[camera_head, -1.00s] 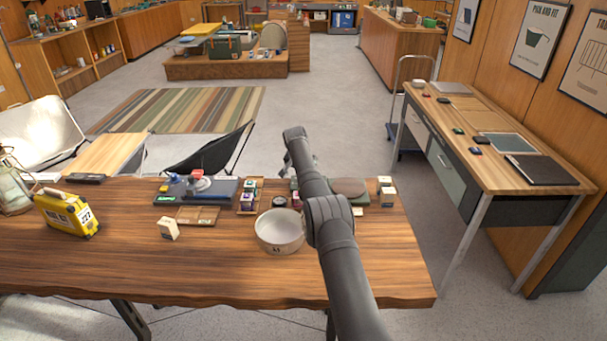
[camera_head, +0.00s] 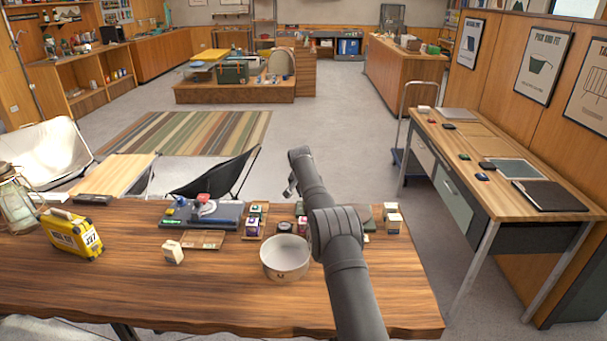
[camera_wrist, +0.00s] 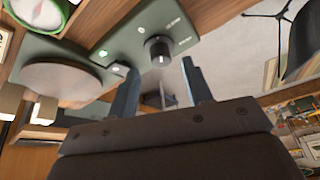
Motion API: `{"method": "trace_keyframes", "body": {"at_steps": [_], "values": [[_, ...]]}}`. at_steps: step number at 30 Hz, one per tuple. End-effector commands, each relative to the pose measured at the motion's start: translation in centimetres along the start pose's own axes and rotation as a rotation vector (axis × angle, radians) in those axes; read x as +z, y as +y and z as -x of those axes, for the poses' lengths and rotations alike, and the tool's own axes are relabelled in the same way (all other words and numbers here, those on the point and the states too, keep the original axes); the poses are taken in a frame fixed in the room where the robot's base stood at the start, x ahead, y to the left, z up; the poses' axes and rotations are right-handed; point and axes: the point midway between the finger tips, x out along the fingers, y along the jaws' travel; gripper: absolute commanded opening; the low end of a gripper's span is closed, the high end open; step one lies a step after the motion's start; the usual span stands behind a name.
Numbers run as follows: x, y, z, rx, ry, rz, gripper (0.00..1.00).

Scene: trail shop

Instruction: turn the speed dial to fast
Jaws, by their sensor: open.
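The dial is a black round knob (camera_wrist: 158,50) with a pale mark, on a dark green device (camera_wrist: 125,45) in the wrist view. Small white labels beside it are too blurred to read. In the head view my gripper (camera_head: 292,188) is above the table's far edge, and my arm hides most of the device.
The wooden table (camera_head: 150,290) holds a white bowl (camera_head: 285,262) left of my arm, small boxes (camera_head: 252,226), a dark tray-like unit (camera_head: 228,216) and a yellow case (camera_head: 72,235). Small boxes (camera_head: 393,218) stand right of my arm. The front of the table is clear.

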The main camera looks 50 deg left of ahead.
Motion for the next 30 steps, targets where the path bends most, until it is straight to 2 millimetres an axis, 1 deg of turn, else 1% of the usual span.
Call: {"method": "trace_keyframes", "body": {"at_steps": [1,5,15,18,21,24,30], "values": [[-0.1,-0.1,1.1,-0.001,0.002,0.0,0.46],[-0.1,0.0,3.1,-0.001,0.002,0.001,0.46],[-0.1,-0.1,9.8,-0.002,0.003,0.0,0.46],[0.0,-0.1,11.5,-0.001,0.002,0.0,0.46],[-0.1,-0.1,12.9,-0.001,0.001,0.0,0.46],[0.0,-0.1,13.8,0.0,0.001,0.0,0.46],[0.0,0.0,14.2,0.0,0.0,0.0,0.46]]}}
